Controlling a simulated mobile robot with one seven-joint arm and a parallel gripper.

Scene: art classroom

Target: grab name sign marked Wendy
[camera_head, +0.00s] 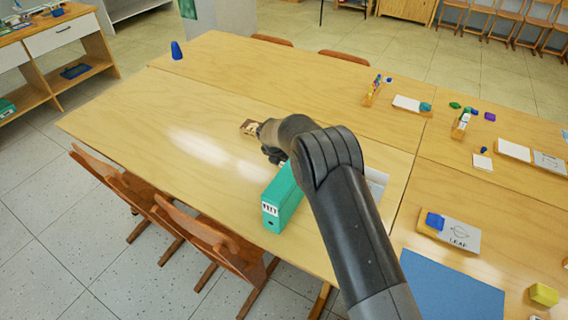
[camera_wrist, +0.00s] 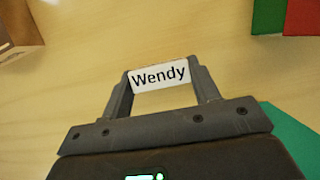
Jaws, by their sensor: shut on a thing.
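The name sign marked Wendy (camera_wrist: 158,76) is a small white plate with black letters. In the wrist view it sits between the two fingertips of my gripper (camera_wrist: 162,82), which touch it at both ends. My gripper is shut on the sign. In the head view my gripper (camera_head: 268,140) is over the near wooden table, and my arm hides the sign. I cannot tell whether the sign touches the table top.
A teal binder (camera_head: 282,199) stands close to my gripper on the near side. A small brown box (camera_head: 249,128) lies just left of it. Wooden chairs (camera_head: 215,238) line the table's near edge. The table's left part (camera_head: 150,115) is clear. A blue cone (camera_head: 176,50) stands at the back.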

